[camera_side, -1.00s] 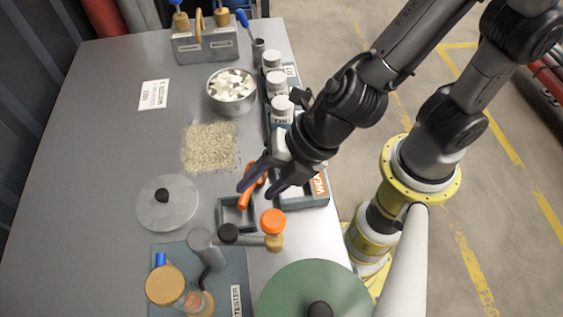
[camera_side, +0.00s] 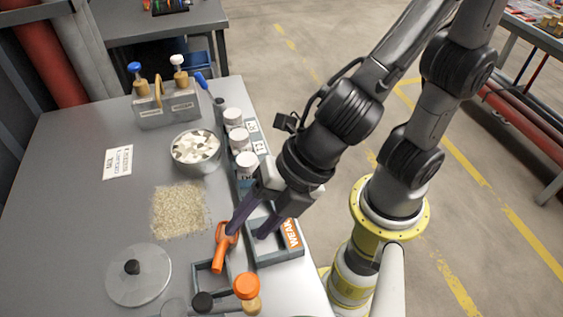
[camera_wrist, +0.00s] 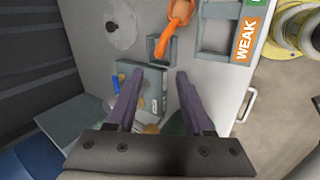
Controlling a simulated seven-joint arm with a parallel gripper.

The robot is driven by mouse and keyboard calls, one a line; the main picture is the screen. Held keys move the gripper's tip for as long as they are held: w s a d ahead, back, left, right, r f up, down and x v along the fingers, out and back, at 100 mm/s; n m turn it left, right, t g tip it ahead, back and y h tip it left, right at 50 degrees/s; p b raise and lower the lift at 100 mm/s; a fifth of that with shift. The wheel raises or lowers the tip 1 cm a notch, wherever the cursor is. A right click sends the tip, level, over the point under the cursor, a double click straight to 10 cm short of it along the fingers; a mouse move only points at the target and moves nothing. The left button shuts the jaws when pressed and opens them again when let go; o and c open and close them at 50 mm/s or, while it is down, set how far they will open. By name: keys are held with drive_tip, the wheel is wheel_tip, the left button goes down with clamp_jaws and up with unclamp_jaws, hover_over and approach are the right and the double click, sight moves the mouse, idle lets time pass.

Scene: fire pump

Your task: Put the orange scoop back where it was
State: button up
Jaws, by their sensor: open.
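The orange scoop (camera_side: 219,258) lies beside the grey tray labelled WEAK (camera_side: 292,252), with one end reaching over the small grey square holder (camera_side: 197,270). The scoop (camera_wrist: 173,22) also shows at the top of the wrist view, its lower end at the small holder (camera_wrist: 151,50). I cannot tell whether that end rests on the rim or inside. My gripper (camera_side: 246,236) is open. Its left finger overlaps the scoop's upper end in the side view and its right finger is over the WEAK tray.
White-lidded bottles (camera_side: 240,140) line the table's right side. A bowl of white pieces (camera_side: 196,148), a grain pile (camera_side: 178,210) and a clear lid with a black knob (camera_side: 138,275) stand left. An orange-lidded jar (camera_side: 246,286) is in front.

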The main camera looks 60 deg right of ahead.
drive_tip(key=w+d+r+m+t+h, duration=0.1)
drive_tip(key=w+d+r+m+h, duration=0.1)
drive_tip(key=d+m, duration=0.45)
drive_tip(key=w+d+r+m+h, duration=0.1)
drive_tip(key=w+d+r+m, duration=0.15)
drive_tip(key=d+m, duration=0.45)
drive_tip(key=s+d+r+m, duration=0.1)
drive_tip(key=s+d+m, duration=0.2)
drive_tip(key=d+m, duration=0.2)
drive_tip(key=s+d+r+m+h, duration=0.1)
drive_tip(key=s+d+m, duration=0.2)
drive_tip(key=d+m, duration=0.3)
drive_tip(key=shift+d+r+m, duration=0.2)
drive_tip(key=shift+r+m, duration=0.1)
drive_tip(key=shift+m, duration=0.35)
